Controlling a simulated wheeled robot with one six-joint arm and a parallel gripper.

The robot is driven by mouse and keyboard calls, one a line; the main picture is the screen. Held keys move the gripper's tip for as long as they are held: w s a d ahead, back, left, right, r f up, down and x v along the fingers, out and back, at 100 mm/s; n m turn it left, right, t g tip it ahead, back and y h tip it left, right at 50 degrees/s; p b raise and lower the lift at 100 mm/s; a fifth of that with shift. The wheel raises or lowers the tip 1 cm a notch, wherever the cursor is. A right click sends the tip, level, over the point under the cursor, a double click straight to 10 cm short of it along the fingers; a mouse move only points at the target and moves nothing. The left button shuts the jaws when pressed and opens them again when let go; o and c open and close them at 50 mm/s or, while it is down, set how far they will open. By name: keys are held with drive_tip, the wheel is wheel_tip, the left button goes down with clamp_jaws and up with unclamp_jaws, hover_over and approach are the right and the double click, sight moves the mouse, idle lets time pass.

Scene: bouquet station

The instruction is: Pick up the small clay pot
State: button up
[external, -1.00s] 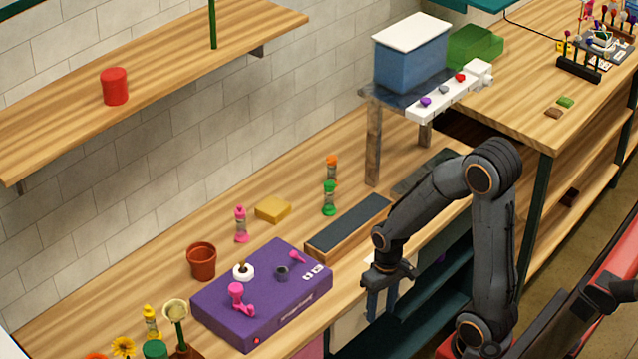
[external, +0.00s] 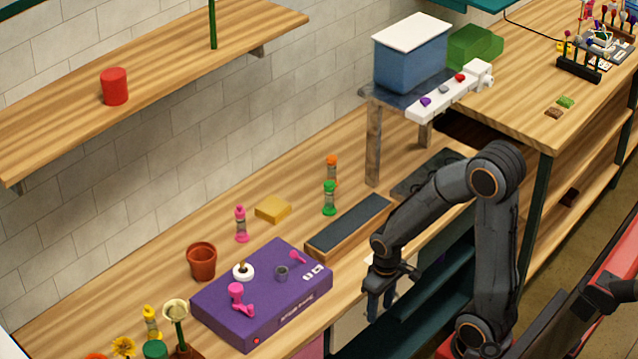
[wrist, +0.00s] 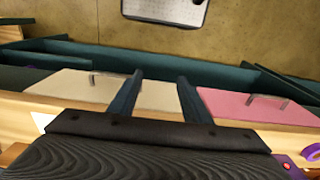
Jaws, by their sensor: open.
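The small clay pot (external: 202,261) is a terracotta-brown pot standing upright on the wooden counter, left of the purple box, in the external view. It looks empty. My gripper (external: 380,305) hangs low in front of the counter's front edge, well to the right of the pot. In the wrist view my gripper (wrist: 160,95) shows two dark fingers spread apart with nothing between them. The pot does not show in the wrist view.
The purple box (external: 240,312) with pink and white parts stands between my gripper and the pot. A long dark-topped wooden block (external: 349,227), a yellow sponge-like block (external: 273,209) and small hourglass-shaped bottles (external: 241,224) stand behind. Drawer fronts (wrist: 245,106) lie below the counter edge.

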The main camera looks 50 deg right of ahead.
drive_tip(key=o, duration=1.1)
drive_tip(key=shift+c, duration=0.2)
